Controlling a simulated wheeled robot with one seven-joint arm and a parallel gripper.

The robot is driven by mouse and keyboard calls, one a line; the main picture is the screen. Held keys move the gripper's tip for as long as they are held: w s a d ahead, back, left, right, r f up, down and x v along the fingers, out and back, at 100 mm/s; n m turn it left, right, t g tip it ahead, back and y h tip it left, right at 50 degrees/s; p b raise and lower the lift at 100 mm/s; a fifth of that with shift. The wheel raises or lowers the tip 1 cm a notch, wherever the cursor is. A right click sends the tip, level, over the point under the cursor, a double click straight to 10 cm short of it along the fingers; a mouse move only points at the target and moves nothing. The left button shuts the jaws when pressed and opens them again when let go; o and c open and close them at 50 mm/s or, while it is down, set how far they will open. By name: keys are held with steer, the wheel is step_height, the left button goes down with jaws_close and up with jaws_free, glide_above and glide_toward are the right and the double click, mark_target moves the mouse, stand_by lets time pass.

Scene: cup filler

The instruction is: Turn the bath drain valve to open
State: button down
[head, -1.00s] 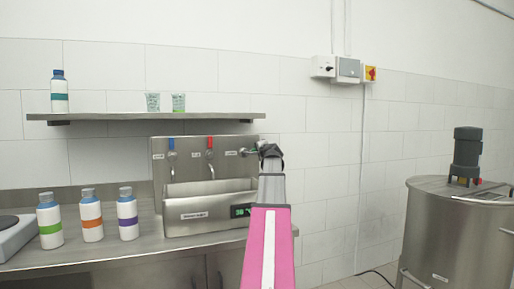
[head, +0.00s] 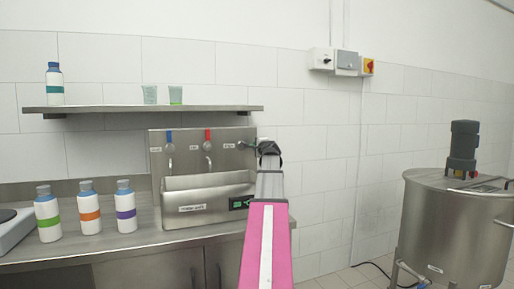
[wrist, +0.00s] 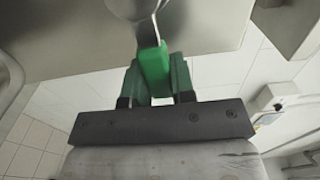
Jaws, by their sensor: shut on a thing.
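The drain valve (head: 246,145) is at the upper right of the steel bath unit's back panel (head: 222,138). In the wrist view its bright green handle (wrist: 153,66) hangs from a metal stem, tilted slightly in the picture. My gripper (wrist: 157,82) has its dark green fingers on both sides of the handle and is shut on it. In the head view my gripper (head: 262,148) is at the panel's right edge, and my arm hides part of it.
The bath unit also has a blue-handled tap (head: 169,138) and a red-handled tap (head: 208,138). Several bottles, including a purple-banded one (head: 126,208), stand on the counter at left. A shelf (head: 150,109) is above. A steel tank (head: 455,225) stands at right.

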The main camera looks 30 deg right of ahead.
steer(key=c, duration=1)
jaws_free()
steer(key=shift+o, duration=0.2)
steer(key=v, duration=1)
steer(key=shift+s, duration=0.4)
